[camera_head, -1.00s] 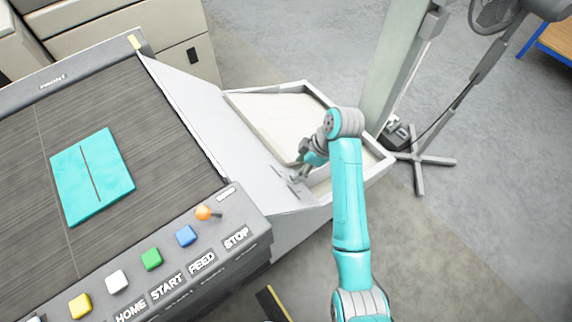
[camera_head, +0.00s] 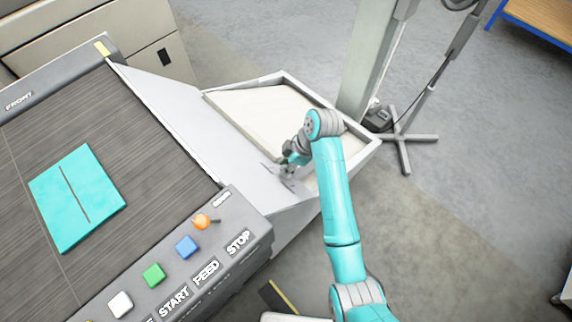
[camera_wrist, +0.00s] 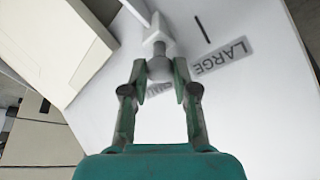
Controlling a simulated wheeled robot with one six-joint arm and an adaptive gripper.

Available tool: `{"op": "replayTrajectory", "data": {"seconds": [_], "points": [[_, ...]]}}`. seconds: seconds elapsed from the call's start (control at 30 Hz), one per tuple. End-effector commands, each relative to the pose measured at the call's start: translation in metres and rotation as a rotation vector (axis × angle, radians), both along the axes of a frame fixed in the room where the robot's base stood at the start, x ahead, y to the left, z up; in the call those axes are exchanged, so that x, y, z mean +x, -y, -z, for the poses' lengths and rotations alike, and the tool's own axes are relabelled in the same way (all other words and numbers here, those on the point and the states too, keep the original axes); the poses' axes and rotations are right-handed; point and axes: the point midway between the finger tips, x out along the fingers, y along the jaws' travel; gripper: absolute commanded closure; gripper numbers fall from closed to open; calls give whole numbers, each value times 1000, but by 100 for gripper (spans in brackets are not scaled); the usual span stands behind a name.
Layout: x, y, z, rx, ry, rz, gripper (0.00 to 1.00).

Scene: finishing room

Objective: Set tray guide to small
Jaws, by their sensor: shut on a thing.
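The output tray (camera_head: 362,150) is a pale open box with a raised rim at the end of the machine's chute. My gripper (camera_head: 287,168) is at the chute's edge beside the tray. In the wrist view my gripper (camera_wrist: 161,80) is shut on a grey round knob (camera_wrist: 160,66) fixed to a white block (camera_wrist: 157,34), which I take for the tray guide. A label reading LARGE (camera_wrist: 222,57) lies right of the knob with a dark tick mark by it. A second label (camera_wrist: 155,87) is mostly hidden behind the fingers, its word not fully readable.
The machine's dark bed holds a turquoise panel (camera_head: 77,198). A grey-green post (camera_head: 380,60) and a stand's feet (camera_head: 405,140) are close behind the tray. Floor to the right is clear.

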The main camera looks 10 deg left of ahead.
Motion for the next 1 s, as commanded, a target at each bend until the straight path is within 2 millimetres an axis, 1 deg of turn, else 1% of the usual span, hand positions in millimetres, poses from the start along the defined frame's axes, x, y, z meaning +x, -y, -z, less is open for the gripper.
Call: {"op": "replayTrajectory", "data": {"seconds": [0.13,0.3,0.43,0.77,0.8,0.87,0.9,1.0], "points": [[3,-4,0,0,-1,-1,100],[20,-24,-1,0,1,-2,100],[28,-36,0,0,0,0,100],[31,-39,-1,3,6,1,100],[31,-39,-1,3,6,1,64],[31,-39,-1,3,5,1,49],[31,-39,-1,3,5,1,48],[30,-38,-1,1,3,0,48]]}}
